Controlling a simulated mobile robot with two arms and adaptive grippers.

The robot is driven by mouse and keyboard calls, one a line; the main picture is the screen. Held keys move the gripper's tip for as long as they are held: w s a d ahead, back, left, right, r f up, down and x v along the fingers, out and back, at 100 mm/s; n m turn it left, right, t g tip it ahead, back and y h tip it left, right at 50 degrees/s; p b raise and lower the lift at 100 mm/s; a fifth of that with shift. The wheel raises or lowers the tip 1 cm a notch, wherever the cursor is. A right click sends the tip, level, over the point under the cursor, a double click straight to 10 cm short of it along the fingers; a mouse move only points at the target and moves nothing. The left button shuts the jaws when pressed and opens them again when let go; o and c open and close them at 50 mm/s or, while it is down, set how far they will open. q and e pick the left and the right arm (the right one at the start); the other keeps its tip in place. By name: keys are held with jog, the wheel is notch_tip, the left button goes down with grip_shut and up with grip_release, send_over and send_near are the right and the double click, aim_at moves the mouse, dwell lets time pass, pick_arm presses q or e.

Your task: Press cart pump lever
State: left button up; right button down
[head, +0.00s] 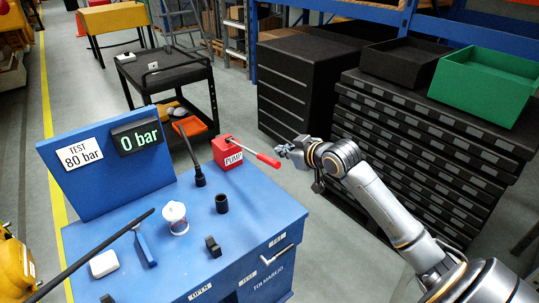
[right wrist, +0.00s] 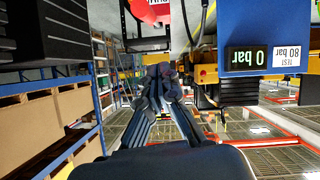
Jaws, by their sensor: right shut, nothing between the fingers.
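The red pump block (head: 227,151), labelled PUMP, stands at the back right corner of the blue cart top (head: 190,224). Its lever (head: 266,159) has a thick red grip and sticks out to the right, sloping slightly down past the cart edge. My right gripper (head: 282,149) is shut and empty, close to the lever's outer end; I cannot tell whether they touch. Its closed fingers show in the right wrist view (right wrist: 164,76), with red pump parts (right wrist: 152,9) at the top. The display (head: 136,137) reads 0 bar. My left gripper is out of view.
A sign (head: 82,155) reads TEST 80 bar. The cart top holds a white-lidded jar (head: 175,217), a blue-handled tool (head: 145,247), black fittings (head: 222,203) and a long dark rod (head: 97,250). Drawer cabinets (head: 425,150) stand behind my right arm. A black trolley (head: 168,77) stands behind the cart.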

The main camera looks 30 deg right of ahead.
jog(key=shift+w+d+r, duration=0.15)
jog(key=shift+d+r, duration=0.1)
jog(key=shift+r, duration=0.25)
jog(key=p, duration=0.4)
send_over(269, 160)
notch_tip(269, 160, down, 4)
jog(key=f, duration=0.2)
jog(key=shift+a+f+p, duration=0.2)
jog(key=shift+f+p, duration=0.15)
jog(key=shift+d+f, duration=0.25)
jog(key=shift+f, duration=0.6)
